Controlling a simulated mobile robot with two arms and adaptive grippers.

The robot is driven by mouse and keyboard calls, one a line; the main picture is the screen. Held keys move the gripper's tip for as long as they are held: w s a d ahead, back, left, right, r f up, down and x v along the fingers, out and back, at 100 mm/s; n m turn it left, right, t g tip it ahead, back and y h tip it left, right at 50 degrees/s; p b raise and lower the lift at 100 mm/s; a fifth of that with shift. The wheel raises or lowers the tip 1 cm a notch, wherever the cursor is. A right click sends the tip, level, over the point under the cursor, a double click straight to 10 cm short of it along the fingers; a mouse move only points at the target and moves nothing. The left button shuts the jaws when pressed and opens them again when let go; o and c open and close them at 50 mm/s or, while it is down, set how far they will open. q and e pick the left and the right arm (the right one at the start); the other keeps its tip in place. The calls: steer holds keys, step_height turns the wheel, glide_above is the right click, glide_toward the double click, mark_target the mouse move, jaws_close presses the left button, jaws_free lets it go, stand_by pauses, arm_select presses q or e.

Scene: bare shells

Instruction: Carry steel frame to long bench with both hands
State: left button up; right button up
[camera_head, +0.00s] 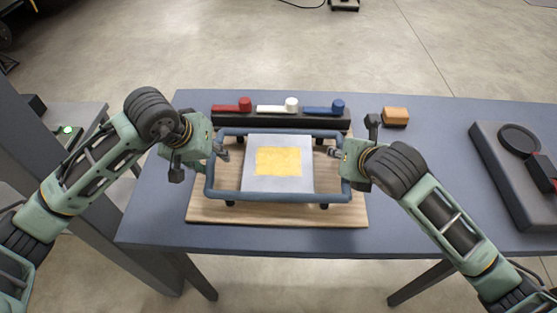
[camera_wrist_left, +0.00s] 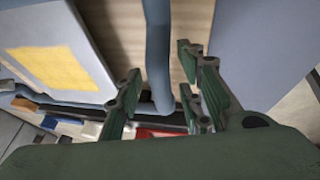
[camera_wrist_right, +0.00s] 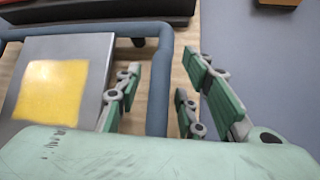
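The steel frame (camera_head: 235,196) is a blue-grey tubular frame around a grey plate with a yellow patch (camera_head: 279,162). It stands on a wooden board (camera_head: 330,214) on a blue-grey table. My left gripper (camera_head: 221,152) is at the frame's left side, its open fingers on either side of the side bar (camera_wrist_left: 158,50) in the left wrist view. My right gripper (camera_head: 334,152) is at the right side. In the right wrist view its open fingers stand on either side of the side bar (camera_wrist_right: 159,90), with gaps visible.
A dark rack (camera_head: 280,118) with red, white and blue handled pieces stands behind the frame. An orange-brown block (camera_head: 396,116) lies to its right. A dark tray (camera_head: 505,180) with a round item is at the table's right end. The table between is clear.

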arm_select(q)
jaws_close()
arm_select(e)
jaws_close()
arm_select(q)
steer(key=shift+w, duration=0.1)
arm_select(e)
steer(key=shift+a, duration=0.1)
arm_select(q)
steer(key=shift+w+r, duration=0.1)
steer(key=shift+r, duration=0.2)
arm_select(e)
steer(key=shift+w+r, duration=0.1)
steer(key=shift+r, duration=0.15)
